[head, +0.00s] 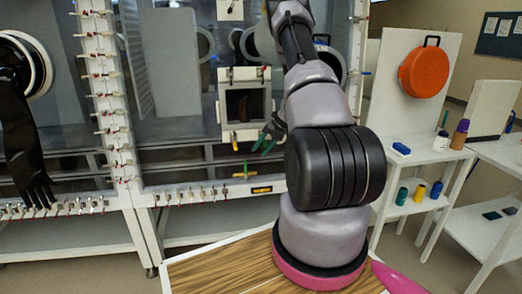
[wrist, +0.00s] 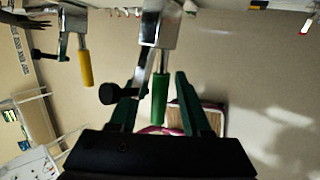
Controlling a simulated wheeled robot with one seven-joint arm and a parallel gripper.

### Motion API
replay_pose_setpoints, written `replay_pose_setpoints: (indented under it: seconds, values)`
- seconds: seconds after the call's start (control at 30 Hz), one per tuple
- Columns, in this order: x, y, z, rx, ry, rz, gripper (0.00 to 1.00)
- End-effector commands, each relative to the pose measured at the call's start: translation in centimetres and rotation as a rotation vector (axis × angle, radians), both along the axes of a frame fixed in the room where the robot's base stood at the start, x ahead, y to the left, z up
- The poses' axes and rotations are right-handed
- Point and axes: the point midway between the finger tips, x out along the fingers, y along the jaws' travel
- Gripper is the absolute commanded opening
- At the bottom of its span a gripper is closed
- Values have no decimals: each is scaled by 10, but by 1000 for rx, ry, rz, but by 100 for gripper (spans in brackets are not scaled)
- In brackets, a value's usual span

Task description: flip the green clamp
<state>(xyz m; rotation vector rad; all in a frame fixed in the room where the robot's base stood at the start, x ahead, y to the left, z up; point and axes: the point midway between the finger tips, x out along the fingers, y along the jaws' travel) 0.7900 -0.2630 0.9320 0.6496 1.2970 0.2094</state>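The green clamp has a green handle (wrist: 160,98) hanging down from a metal bracket (wrist: 160,25) in the wrist view. A black knob (wrist: 109,94) shows to its left. My gripper (wrist: 156,88) is open, with one dark green finger on each side of the handle in the picture. A gap shows between the handle and each finger; how deep the handle sits between them I cannot tell. In the head view my gripper (head: 268,138) is at the lower right of a small framed door (head: 245,98). My arm and fingers partly hide the green clamp there.
A yellow-handled clamp (wrist: 85,67) hangs left of the green one; it also shows in the head view (head: 235,141). A yellow-green valve-like fitting (head: 245,171) is below the door. A black glove (head: 28,150) hangs at left. A white shelf (head: 425,160) with bottles stands at right.

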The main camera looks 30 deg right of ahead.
Motion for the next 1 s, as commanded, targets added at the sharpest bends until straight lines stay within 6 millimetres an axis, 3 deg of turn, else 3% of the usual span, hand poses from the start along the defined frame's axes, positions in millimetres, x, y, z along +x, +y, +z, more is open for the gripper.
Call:
replay_pose_setpoints:
  seconds: [0.37, 0.8, 1.0]
  values:
    - [-1, -2, 4, 1, -1, 0, 48]
    - [-23, -42, 70, 1, -2, -1, 48]
    - [-29, -52, 86, 0, 0, 1, 48]
